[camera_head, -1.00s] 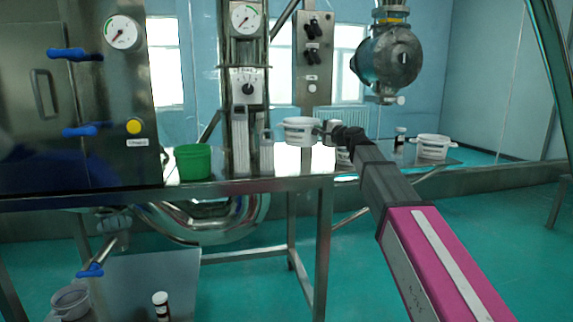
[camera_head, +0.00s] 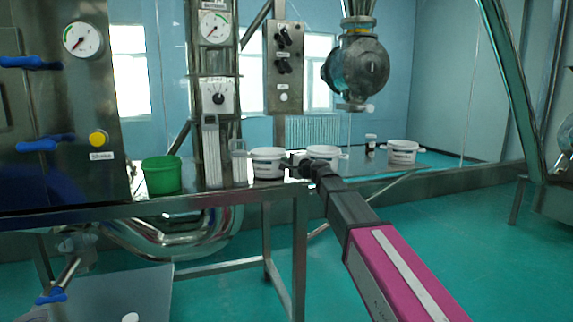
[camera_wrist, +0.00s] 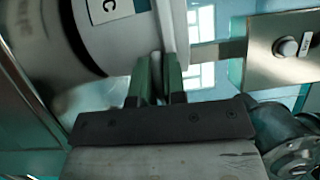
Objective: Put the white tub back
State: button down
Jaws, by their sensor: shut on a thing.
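The white tub (camera_head: 267,162) with a dark-lettered label is at the right end of the steel table (camera_head: 225,197). I cannot tell whether its base touches the table top. My gripper (camera_head: 296,167) reaches it from the right and is shut on its side. In the wrist view, the green-padded fingers (camera_wrist: 158,82) are closed together at the edge of the white tub (camera_wrist: 125,38), likely on its side lug. Part of the label shows there, with a letter C.
A green tub (camera_head: 161,175) and clear upright holders (camera_head: 211,155) stand left of the white tub. Another white tub (camera_head: 325,153), a small dark bottle (camera_head: 370,145) and a further white tub (camera_head: 403,151) are on a surface beyond my arm. A control box (camera_head: 284,68) is above.

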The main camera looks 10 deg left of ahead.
jog(key=shift+f, duration=0.2)
jog(key=c, duration=1.2)
grip_release()
